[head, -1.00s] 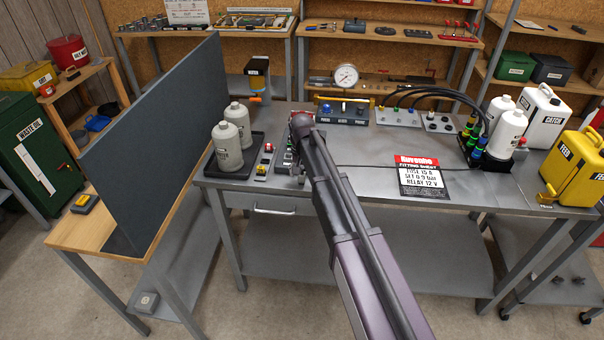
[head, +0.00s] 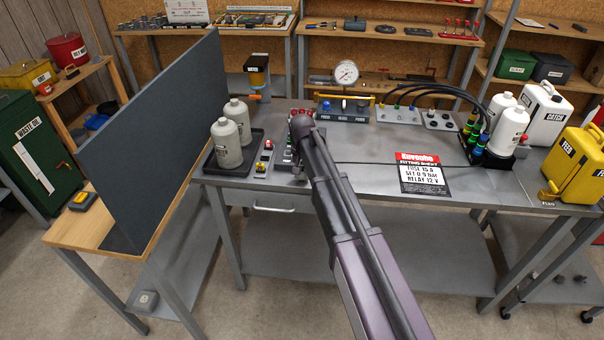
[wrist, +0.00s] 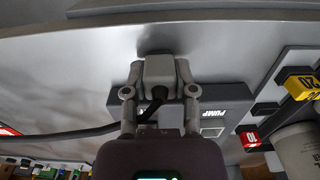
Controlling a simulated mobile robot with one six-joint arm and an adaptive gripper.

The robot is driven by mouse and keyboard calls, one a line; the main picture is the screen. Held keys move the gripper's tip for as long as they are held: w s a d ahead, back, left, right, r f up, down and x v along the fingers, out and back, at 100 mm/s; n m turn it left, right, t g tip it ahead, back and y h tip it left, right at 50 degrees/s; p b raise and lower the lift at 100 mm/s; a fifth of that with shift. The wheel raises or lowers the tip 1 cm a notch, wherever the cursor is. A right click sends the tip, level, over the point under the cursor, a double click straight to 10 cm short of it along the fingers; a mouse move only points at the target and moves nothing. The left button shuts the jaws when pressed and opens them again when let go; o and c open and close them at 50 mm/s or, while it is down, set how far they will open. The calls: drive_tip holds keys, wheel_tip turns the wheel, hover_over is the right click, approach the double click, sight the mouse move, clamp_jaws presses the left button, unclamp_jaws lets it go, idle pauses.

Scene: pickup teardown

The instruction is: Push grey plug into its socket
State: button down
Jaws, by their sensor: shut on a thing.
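In the wrist view my gripper (wrist: 159,72) is shut on a grey plug (wrist: 158,70), with one finger on each side of it. A dark cable (wrist: 75,137) runs from the plug off to the left. The plug is over a dark grey block (wrist: 205,99) marked PUMP. Whether the plug sits in a socket cannot be told, because the plug and my fingers cover that spot. In the head view my arm hides the plug and most of my gripper over the left part of the metal bench (head: 365,185).
Beside the block are a red fuse (wrist: 249,137) and a yellow fuse (wrist: 301,86). Pale bottles (head: 227,155) stand in a black tray left of my arm. A fitting sheet (head: 420,175) lies to the right. A dark upright panel (head: 155,140) stands at left.

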drive_tip(key=c, duration=1.2)
unclamp_jaws()
clamp_jaws()
drive_tip(key=shift+r+p, duration=1.05)
drive_tip(key=shift+r+p, duration=1.95)
